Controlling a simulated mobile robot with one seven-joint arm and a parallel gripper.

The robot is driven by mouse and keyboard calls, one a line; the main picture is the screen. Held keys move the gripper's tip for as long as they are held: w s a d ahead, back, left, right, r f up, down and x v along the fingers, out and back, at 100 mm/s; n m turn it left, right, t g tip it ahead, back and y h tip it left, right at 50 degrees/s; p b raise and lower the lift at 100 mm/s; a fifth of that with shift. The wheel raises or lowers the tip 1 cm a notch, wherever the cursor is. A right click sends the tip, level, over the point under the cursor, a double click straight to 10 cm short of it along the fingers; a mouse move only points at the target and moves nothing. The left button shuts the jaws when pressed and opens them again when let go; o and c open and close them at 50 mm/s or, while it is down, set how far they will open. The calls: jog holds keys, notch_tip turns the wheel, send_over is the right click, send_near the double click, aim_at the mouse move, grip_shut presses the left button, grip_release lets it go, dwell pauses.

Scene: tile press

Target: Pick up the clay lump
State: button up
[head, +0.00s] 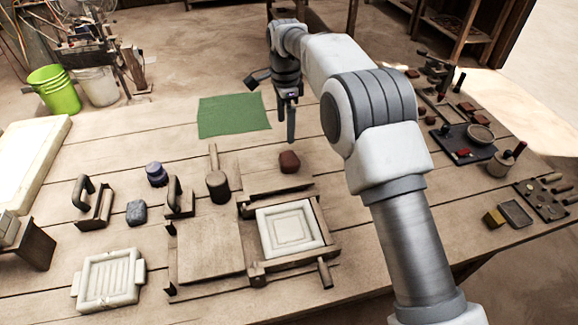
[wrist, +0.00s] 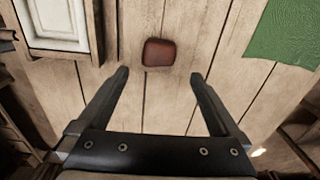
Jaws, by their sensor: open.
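The clay lump (head: 289,162) is a small reddish-brown block with rounded edges. In the head view it sits on the wooden table just behind the press frame. In the wrist view the clay lump (wrist: 159,52) lies beyond the fingertips, near the middle between them, and nothing touches it. My gripper (head: 291,120) hangs above the table, behind the lump in the head view. In the wrist view my gripper (wrist: 160,75) is open and empty, its two dark fingers spread wide.
The wooden press (head: 248,268) with a white square mould (head: 290,228) stands in front of the lump. A wooden mallet (head: 217,184) is to its left. A green cloth (head: 234,115) lies behind left. Dark trays and small tools (head: 465,142) stand at the right. Bare planks surround the lump's back side.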

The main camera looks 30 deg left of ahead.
jog(key=b, duration=0.1)
send_over(289, 162)
jog(key=f, duration=0.8)
jog(key=shift+s+a, duration=0.3)
jog(key=f, duration=0.1)
jog(key=f+b, duration=0.1)
jog(key=f, duration=0.3)
jog(key=shift+w+d+f+b, duration=0.1)
jog(key=shift+w+d+b, duration=0.1)
jog(key=shift+d+b, duration=0.1)
jog(key=c, duration=1.4)
